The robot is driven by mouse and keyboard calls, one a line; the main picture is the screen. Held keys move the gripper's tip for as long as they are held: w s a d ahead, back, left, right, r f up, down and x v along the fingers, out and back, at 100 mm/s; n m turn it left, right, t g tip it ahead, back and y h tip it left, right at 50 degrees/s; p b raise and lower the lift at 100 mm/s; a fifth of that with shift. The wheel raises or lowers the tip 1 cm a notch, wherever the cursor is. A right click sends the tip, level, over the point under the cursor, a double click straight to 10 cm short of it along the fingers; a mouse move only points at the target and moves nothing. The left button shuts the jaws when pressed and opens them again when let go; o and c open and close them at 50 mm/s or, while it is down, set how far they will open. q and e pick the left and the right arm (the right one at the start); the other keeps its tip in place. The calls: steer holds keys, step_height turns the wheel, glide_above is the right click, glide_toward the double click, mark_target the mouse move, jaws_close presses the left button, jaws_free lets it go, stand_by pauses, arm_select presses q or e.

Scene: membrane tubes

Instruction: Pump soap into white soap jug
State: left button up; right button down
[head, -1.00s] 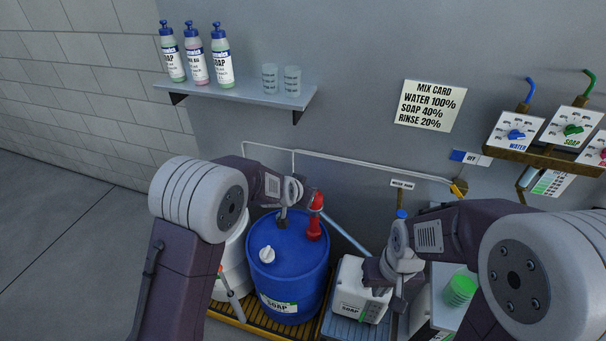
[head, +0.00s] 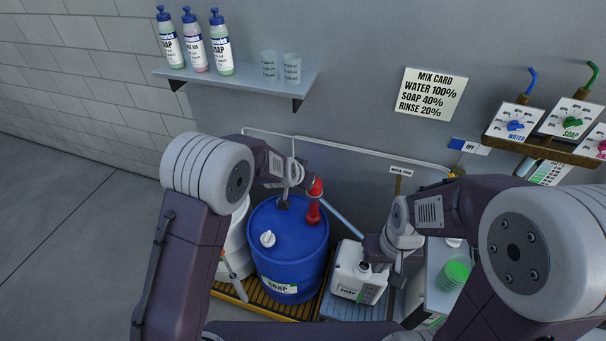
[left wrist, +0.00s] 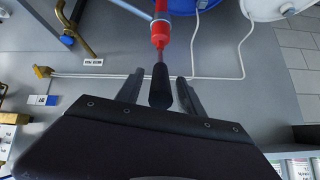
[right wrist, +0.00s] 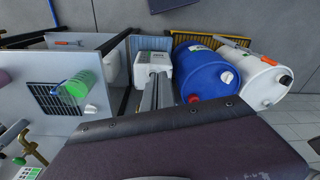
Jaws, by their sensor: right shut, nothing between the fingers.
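The white soap jug (head: 349,283), labelled SOAP, stands upright on a blue slatted base right of the blue soap drum (head: 270,263); its top opening shows uncovered. A red pump (head: 314,211) rises from the drum top. My right gripper (right wrist: 158,80) is shut and empty, pointing at the jug; in the head view it hangs at the jug's right side. Contact cannot be told. My left gripper (left wrist: 160,76) is open, its fingers on either side of the pump's black handle (left wrist: 159,90), with small gaps. In the head view its fingers are mostly hidden.
A white drum (right wrist: 252,80) stands beside the blue one. A side table (right wrist: 108,62) right of the jug holds a green cup (head: 455,272). The wall shelf (head: 235,80) holds bottles and clear cups. Dials and a mix card (head: 431,93) are on the wall.

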arm_select(q)
steer(key=p+v, duration=0.1)
steer(key=v, duration=0.8)
steer(key=shift+p, duration=0.35)
